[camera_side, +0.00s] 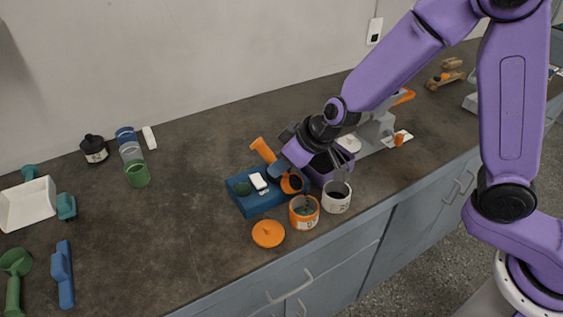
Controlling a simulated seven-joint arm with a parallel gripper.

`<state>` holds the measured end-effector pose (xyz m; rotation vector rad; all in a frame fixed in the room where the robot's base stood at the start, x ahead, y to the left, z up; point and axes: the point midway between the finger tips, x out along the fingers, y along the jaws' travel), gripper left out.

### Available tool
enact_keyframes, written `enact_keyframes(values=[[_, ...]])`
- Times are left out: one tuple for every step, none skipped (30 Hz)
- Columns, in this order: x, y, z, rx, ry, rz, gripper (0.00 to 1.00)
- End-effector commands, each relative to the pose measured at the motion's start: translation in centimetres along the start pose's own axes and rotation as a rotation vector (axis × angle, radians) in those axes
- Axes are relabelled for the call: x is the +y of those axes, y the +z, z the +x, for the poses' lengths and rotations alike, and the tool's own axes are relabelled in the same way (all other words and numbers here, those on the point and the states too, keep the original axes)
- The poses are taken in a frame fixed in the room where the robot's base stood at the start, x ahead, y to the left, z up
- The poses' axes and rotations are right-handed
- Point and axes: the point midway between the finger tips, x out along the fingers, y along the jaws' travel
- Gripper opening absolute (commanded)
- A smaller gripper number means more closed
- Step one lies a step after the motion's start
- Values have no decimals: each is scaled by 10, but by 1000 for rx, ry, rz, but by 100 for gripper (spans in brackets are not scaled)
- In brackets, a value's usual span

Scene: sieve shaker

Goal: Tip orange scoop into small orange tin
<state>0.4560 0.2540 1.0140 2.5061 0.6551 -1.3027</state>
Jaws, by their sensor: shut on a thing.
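My gripper (279,167) is shut on the orange scoop, between its handle (262,149) and its bowl (292,184). The handle points up and left, and the bowl hangs low at the right end of a blue block. The bowl holds something dark and is just above and behind the small orange tin (304,223). I cannot tell whether the bowl touches the block. The tin is open, with greenish contents and a pale label. An orange lid (268,234) lies flat on the bench, left of the tin.
A white tin (337,206) with dark contents stands close right of the orange tin. The blue block (262,208) bears a green round piece and a white piece. A grey machine (373,133) stands behind.

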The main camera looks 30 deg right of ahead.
Motion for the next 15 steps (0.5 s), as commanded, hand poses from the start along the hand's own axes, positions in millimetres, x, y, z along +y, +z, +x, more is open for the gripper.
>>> enact_keyframes(values=[[1,0,-1,7,0,0,0],[0,0,-1,11,-1,0,0],[0,1,-2,16,-1,0,0],[1,1,-2,21,0,0,0],[1,1,-3,25,0,0,0],[0,1,-3,30,-1,1,0],[1,2,-4,37,0,0,0],[1,2,-4,44,1,-1,0],[1,2,-5,53,1,-1,0],[1,2,-5,60,1,-1,0],[1,2,-6,66,1,0,0],[1,2,-6,73,1,-1,0],[1,2,-6,79,1,0,0],[0,2,-7,83,0,1,0],[0,2,-7,86,0,0,0]])
